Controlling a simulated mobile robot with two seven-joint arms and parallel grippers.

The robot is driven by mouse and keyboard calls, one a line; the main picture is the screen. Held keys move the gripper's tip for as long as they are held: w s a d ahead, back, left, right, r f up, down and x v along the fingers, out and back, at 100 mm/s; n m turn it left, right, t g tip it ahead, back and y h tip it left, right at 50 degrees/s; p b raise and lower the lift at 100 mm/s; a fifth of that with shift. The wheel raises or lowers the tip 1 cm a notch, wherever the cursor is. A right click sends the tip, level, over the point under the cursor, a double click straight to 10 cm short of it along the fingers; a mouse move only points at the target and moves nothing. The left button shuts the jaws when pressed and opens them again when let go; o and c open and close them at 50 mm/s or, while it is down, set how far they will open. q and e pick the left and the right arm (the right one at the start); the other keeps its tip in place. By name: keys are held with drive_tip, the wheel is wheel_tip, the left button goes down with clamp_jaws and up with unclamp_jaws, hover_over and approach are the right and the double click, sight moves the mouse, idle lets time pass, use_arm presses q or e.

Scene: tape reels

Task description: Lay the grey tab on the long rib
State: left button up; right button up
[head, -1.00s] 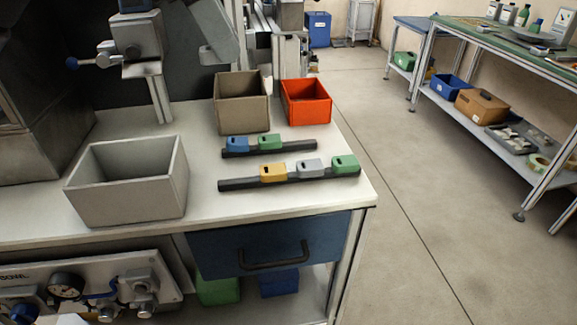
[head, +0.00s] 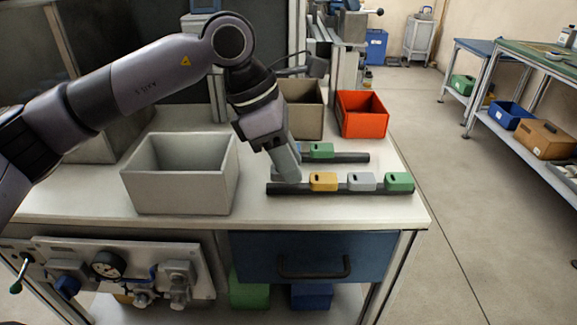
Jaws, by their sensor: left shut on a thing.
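The long dark rib (head: 340,189) lies near the front of the white bench. It bears a yellow tab (head: 323,182), a grey tab (head: 361,182) and a green tab (head: 399,181). My left gripper (head: 287,170) points down at the rib's left end, left of the yellow tab. It is shut on a light grey piece, which looks like another grey tab and is mostly hidden by the fingers. I cannot tell whether this piece touches the rib. My right gripper is not in view.
A shorter rib (head: 350,157) behind bears a green tab (head: 321,150); its left part is hidden by my gripper. A grey open box (head: 180,190) stands left. A brown box (head: 306,120) and a red box (head: 364,118) stand behind. The bench's right front corner is clear.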

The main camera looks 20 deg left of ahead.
use_arm(q)
drive_tip(key=shift+f, duration=0.85)
drive_tip(key=o, duration=1)
drive_tip(key=shift+f, duration=0.1)
